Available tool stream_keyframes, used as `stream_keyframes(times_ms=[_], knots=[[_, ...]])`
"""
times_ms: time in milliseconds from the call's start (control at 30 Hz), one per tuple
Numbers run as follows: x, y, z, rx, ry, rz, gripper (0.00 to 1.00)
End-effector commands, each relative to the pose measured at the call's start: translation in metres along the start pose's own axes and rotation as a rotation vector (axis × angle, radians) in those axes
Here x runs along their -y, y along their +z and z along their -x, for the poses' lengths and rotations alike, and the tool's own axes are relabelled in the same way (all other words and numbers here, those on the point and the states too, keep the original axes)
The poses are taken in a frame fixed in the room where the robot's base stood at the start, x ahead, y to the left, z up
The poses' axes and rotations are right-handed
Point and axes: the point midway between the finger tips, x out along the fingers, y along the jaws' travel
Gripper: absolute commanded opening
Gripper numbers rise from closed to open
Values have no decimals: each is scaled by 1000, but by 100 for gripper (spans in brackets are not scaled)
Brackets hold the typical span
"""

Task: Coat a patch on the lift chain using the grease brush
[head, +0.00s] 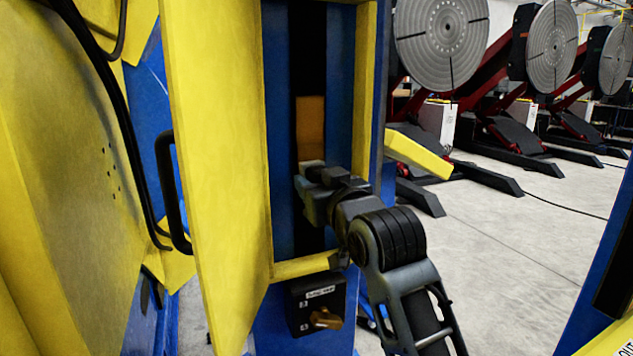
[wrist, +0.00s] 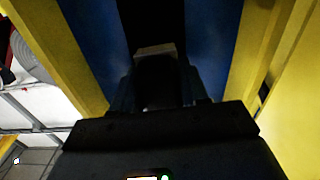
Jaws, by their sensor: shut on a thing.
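The lift chain (head: 308,50) shows as a dark vertical strip inside the blue recess of a cabinet. An orange-brown rectangular patch (head: 311,125) lies on the strip, above my gripper. My gripper (head: 312,188) is inside the opening, in front of the strip and just below the patch. It is shut on the grease brush, mostly hidden by the fingers in the head view. In the wrist view, the brush's pale tip (wrist: 157,50) and dark body show between the fingers, over the dark strip. I cannot tell whether the tip touches the chain.
A yellow door (head: 220,150) stands open at the left of the opening, with a black handle (head: 172,190). A yellow frame (head: 364,90) edges the right side. A black switch box (head: 318,305) with a brass-coloured knob sits below. Positioners stand behind at right; floor there is open.

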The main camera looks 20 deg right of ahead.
Motion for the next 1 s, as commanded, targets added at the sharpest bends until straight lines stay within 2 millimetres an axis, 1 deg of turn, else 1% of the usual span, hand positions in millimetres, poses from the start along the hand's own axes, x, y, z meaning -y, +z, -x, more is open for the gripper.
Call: stream_keyframes(times_ms=[600, 733, 1000], knots=[[0, -1, 54, -1, 0, 0, 15], [0, -1, 58, -2, 0, 0, 15], [0, -1, 59, -2, 0, 0, 15]])
